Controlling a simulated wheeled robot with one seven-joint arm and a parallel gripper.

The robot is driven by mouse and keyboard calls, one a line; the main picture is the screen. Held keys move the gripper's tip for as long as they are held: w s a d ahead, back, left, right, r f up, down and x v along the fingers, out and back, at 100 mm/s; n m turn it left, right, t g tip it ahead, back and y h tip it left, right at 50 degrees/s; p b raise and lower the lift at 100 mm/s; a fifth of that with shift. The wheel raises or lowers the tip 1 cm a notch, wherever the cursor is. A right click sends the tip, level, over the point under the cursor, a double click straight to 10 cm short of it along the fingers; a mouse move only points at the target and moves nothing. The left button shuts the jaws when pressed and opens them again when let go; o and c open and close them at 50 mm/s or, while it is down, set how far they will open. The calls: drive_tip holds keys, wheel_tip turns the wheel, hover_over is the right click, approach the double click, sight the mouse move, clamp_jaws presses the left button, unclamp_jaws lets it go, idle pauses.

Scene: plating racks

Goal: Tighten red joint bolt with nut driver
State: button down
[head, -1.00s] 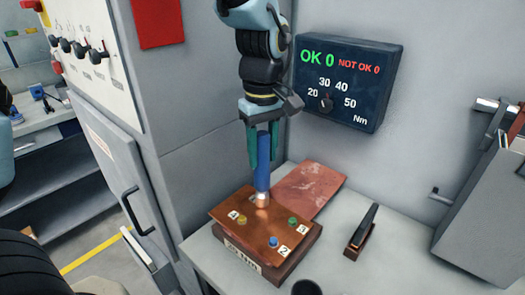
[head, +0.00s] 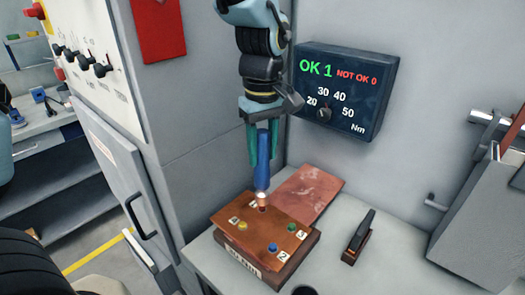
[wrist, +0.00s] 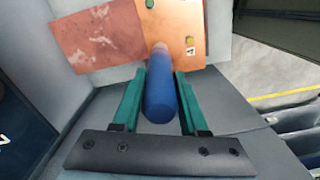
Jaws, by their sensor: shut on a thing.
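My gripper (head: 263,158) is shut on the blue nut driver (head: 262,172), which hangs upright from the teal fingers. The wrist view shows the driver (wrist: 160,100) between the two fingers (wrist: 159,74). Yellow (head: 242,226), blue (head: 272,246) and green (head: 291,227) bolts stand on the plate beside numbered labels.
A dark display (head: 345,88) on the wall reads OK 1, NOT OK 0, with an Nm dial. A flat copper sheet (head: 312,187) lies behind the plate. A small black-and-brown tool (head: 358,238) lies to the right. A grey cabinet (head: 115,165) stands at left.

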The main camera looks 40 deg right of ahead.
sight(262, 133)
drive_tip(key=shift+r+p, duration=0.65)
drive_tip(key=shift+r, duration=1)
drive_tip(key=shift+a, duration=0.1)
